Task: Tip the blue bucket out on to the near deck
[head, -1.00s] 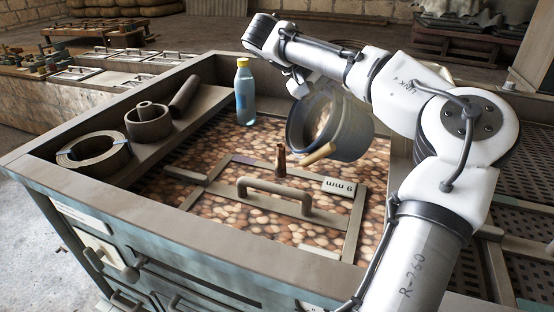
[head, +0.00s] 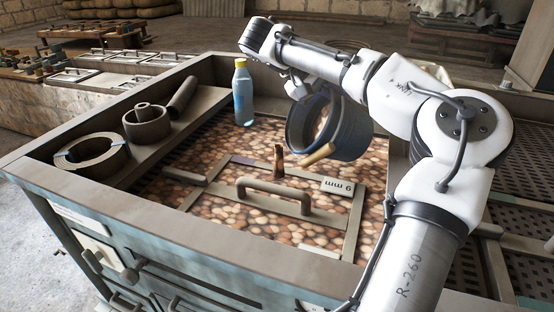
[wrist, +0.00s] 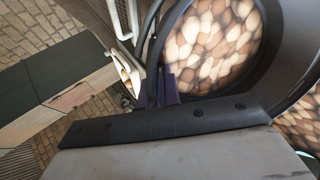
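The blue bucket (head: 348,130) hangs tilted on its side above the pebble-covered near deck (head: 230,212), its mouth facing left. A wooden grip (head: 318,154) shows at its lower front. My gripper (head: 300,88) is at the bucket's upper rim and appears shut on it; the fingertips are partly hidden. In the wrist view the bucket's dark wall (wrist: 272,60) curves around a round patch of brown and cream pebbles (wrist: 210,45). I cannot tell whether all of these lie inside the bucket.
A frame with a bar handle (head: 275,190) and a small brown upright piece (head: 278,160) are below the bucket. Rings and a cylinder (head: 147,122) lie on the left ledge.

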